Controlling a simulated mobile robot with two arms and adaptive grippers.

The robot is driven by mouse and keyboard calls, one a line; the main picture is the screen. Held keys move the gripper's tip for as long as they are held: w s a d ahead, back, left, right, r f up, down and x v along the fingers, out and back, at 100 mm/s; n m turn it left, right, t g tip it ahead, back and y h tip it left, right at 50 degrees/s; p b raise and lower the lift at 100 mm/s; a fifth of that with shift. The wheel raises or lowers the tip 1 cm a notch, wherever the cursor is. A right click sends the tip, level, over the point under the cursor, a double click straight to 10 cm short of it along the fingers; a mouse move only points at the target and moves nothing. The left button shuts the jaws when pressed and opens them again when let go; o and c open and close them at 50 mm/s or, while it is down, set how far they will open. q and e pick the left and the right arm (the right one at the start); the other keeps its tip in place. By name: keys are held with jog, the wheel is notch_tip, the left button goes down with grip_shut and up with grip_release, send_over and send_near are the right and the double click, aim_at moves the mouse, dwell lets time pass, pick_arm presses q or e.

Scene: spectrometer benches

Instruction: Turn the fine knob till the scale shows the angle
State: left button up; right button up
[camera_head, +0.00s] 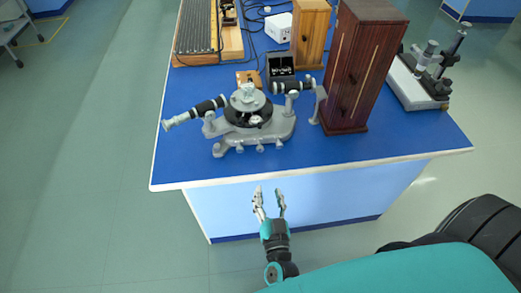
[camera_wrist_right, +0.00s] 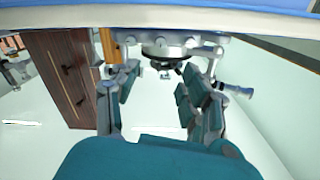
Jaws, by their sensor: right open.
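The grey spectrometer (camera_head: 284,128) stands near the front edge of the blue bench top, with a black round disc and a round table in its middle. A black tube with a silver end (camera_head: 205,107) points left, and another black tube (camera_head: 298,85) points right. Small silver knobs (camera_head: 260,148) show along its front; which is the fine knob I cannot tell. Any scale reading is too small to read. My right gripper (camera_head: 268,192) is open and empty, in front of the bench, apart from the spectrometer. In the right wrist view its fingers (camera_wrist_right: 157,82) are spread below the spectrometer (camera_wrist_right: 180,38).
A tall dark wooden cabinet (camera_head: 362,65) stands right of the spectrometer. A lighter wooden box (camera_head: 310,35), a small black box (camera_head: 281,70) and a white box (camera_head: 278,27) stand behind. A microscope-like device (camera_head: 425,65) is at the right. The bench's front strip (camera_head: 330,160) is clear.

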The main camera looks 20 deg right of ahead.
aim_at(260, 151)
jog(key=b+x, duration=0.4)
jog(key=x, duration=1.2)
jog(key=shift+w+f, duration=0.1)
jog(key=shift+w, duration=0.1)
jog(key=shift+c, duration=0.4)
grip_shut()
